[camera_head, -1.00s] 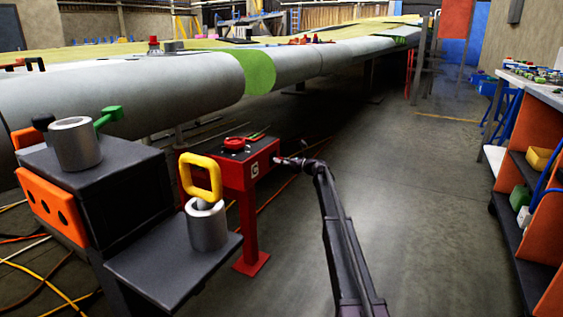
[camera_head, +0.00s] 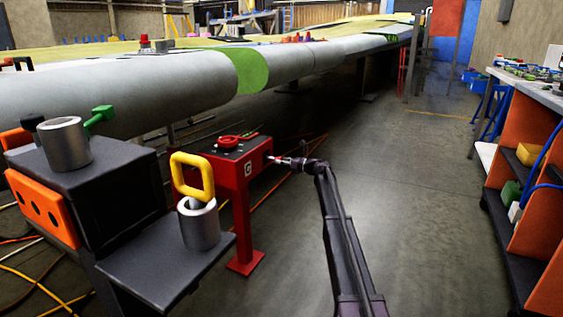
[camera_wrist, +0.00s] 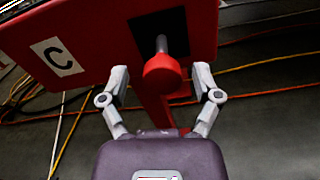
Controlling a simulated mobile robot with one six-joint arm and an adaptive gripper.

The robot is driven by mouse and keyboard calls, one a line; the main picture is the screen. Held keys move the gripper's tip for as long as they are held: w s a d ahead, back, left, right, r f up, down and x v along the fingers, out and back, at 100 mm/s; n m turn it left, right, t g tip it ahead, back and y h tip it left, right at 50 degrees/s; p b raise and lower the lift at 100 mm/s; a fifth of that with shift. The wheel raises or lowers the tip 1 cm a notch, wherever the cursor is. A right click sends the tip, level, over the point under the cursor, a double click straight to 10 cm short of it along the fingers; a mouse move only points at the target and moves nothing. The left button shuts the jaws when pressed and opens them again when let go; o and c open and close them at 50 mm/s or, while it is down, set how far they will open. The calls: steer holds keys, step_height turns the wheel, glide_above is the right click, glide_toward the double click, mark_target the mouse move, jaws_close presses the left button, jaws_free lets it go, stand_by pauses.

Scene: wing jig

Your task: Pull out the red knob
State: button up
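The red knob (camera_wrist: 161,74) sits on a grey shaft (camera_wrist: 161,45) that comes out of a dark square plate on the side of a red box (camera_head: 222,172). In the wrist view my gripper (camera_wrist: 161,72) is open. Its two grey fingers stand on either side of the knob, with a visible gap on each side. In the head view my gripper (camera_head: 279,161) is at the right side face of the box. The knob itself is too small to make out there.
A red round handle (camera_head: 229,141) is on top of the box, which stands on a red post. A grey stand with a yellow ring handle (camera_head: 192,175) is at left. A long grey wing (camera_head: 150,92) runs behind. The floor to the right is clear up to orange shelving (camera_head: 540,190).

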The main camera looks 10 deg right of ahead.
steer(key=shift+d, duration=0.1)
steer(key=v, duration=1.1)
steer(key=shift+s+d, duration=0.25)
steer(key=shift+d, duration=0.05)
steer(key=s+a+f+n+g+h+p, duration=0.35)
steer(key=s+a+n, duration=0.35)
steer(key=s, duration=0.5)
steer(key=s+a+f+n+g+h+p, duration=0.3)
steer(key=s+a+n, duration=0.4)
steer(key=s, duration=0.6)
steer(key=s+d+n+g+h+p, duration=0.15)
steer(key=s+n+h, duration=0.4)
steer(key=s, duration=0.85)
steer(key=s+n+g+h+p, duration=0.25)
steer(key=s+n, duration=0.55)
steer(key=s, duration=0.6)
step_height(320, 180, up, 37)
steer(key=p, duration=3.9)
steer(key=shift+w, duration=0.2)
